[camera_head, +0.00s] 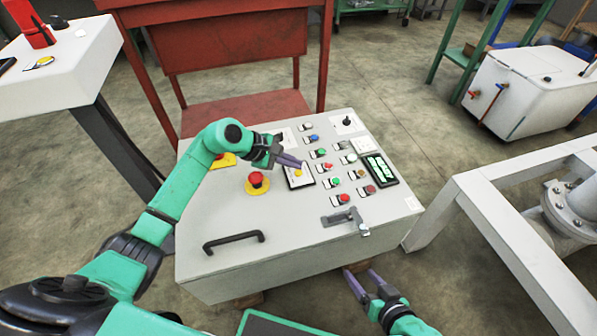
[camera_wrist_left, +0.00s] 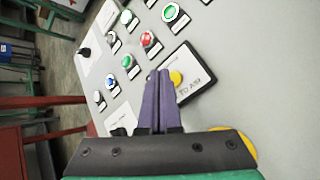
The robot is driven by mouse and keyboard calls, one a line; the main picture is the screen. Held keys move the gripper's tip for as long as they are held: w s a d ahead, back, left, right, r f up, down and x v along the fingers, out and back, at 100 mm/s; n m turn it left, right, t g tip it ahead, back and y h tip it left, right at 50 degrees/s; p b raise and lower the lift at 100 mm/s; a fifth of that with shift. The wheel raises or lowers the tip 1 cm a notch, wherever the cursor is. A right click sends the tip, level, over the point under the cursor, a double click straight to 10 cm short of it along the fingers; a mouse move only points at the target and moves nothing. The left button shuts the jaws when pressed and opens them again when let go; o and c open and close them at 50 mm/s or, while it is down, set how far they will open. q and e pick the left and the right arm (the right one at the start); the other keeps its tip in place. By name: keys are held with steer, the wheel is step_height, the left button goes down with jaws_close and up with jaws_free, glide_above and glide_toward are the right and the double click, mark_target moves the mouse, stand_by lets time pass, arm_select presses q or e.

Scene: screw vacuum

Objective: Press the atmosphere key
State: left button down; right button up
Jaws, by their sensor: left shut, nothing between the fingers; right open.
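The control box (camera_head: 215,205) has a sloped grey panel. A yellow button sits on a black-framed white plate (camera_head: 301,182); in the left wrist view the plate (camera_wrist_left: 195,83) reads "TO AIR" and the yellow button (camera_wrist_left: 176,78) is right beside my fingertips. I take it as the atmosphere key. My left gripper (camera_head: 303,164) is shut and empty, its purple fingers over the plate's upper part; whether they touch the panel I cannot tell. It also shows in the wrist view (camera_wrist_left: 157,75). My right gripper (camera_head: 361,277) is open and empty in front of the box.
A red emergency knob (camera_head: 256,180) stands up left of the plate. Several coloured buttons, a display (camera_head: 380,168) and a latch (camera_head: 345,219) lie to its right. A black handle (camera_head: 233,241) is at the front. A red frame (camera_head: 240,110) stands behind; a white frame (camera_head: 480,215) is at right.

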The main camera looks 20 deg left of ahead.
arm_select(q)
steer(key=shift+f+b, duration=0.4)
steer(key=shift+b, duration=0.2)
steer(key=shift+f+b, duration=0.5)
steer(key=shift+b, duration=0.05)
stand_by(0.5)
steer(key=shift+r, duration=0.15)
steer(key=shift+r+p, duration=0.5)
steer(key=shift+r, duration=0.25)
steer(key=shift+r+p, duration=1.55)
steer(key=shift+r, duration=1)
